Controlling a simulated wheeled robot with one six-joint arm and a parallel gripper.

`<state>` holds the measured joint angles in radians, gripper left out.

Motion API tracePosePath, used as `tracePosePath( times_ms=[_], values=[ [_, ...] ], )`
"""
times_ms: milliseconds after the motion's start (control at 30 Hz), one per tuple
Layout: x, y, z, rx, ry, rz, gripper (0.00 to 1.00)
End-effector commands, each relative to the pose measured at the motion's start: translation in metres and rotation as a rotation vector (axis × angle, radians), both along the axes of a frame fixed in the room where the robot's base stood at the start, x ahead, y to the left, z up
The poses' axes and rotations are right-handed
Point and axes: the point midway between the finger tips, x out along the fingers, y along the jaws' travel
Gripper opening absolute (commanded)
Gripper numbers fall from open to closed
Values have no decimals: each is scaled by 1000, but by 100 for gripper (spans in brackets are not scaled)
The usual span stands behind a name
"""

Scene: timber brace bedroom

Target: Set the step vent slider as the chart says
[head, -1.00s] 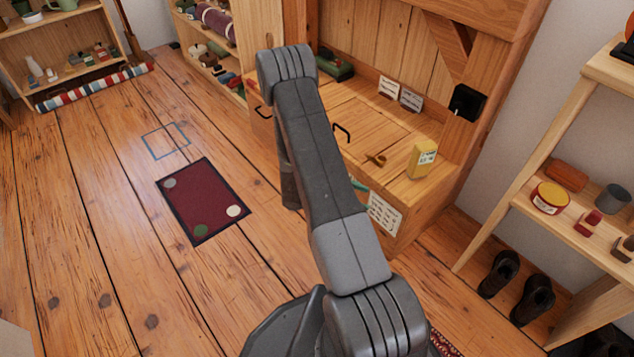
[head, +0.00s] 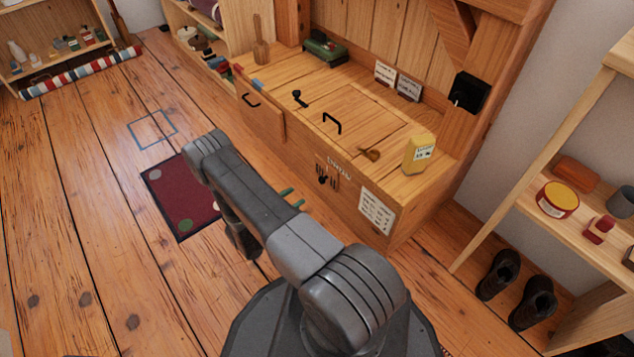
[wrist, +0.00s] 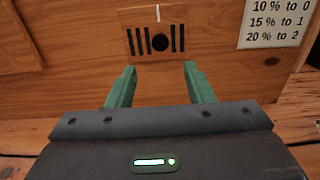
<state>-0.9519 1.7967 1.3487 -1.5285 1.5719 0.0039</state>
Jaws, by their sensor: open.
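The vent slider is a round black knob (wrist: 160,42) on a wooden panel in the step's front face, with dark upright slots on both sides and a white mark above. It also shows in the head view (head: 322,180), under a small label. The white chart (head: 377,211) is on the same face, to the right. In the wrist view the chart (wrist: 277,20) is cut off, showing "10 % to 0", "15 % to 1", "20 % to 2". My gripper (wrist: 158,80) is open and empty, its green fingers (head: 292,198) pointing at the knob, apart from it.
The wooden step top holds a yellow box (head: 418,154) with small unreadable print, a black handle (head: 332,123) and white cards (head: 409,87). A shelf (head: 545,205) and boots (head: 530,300) stand right. Floor with a dark red mat (head: 176,190) lies left.

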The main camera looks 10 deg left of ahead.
Motion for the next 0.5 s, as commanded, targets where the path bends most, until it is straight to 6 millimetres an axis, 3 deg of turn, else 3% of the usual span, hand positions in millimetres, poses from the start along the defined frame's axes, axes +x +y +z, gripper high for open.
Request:
tracePosePath(
  times_ms=[500],
  values=[
    [69,-55,-2,1,1,-5,47]
  ],
)
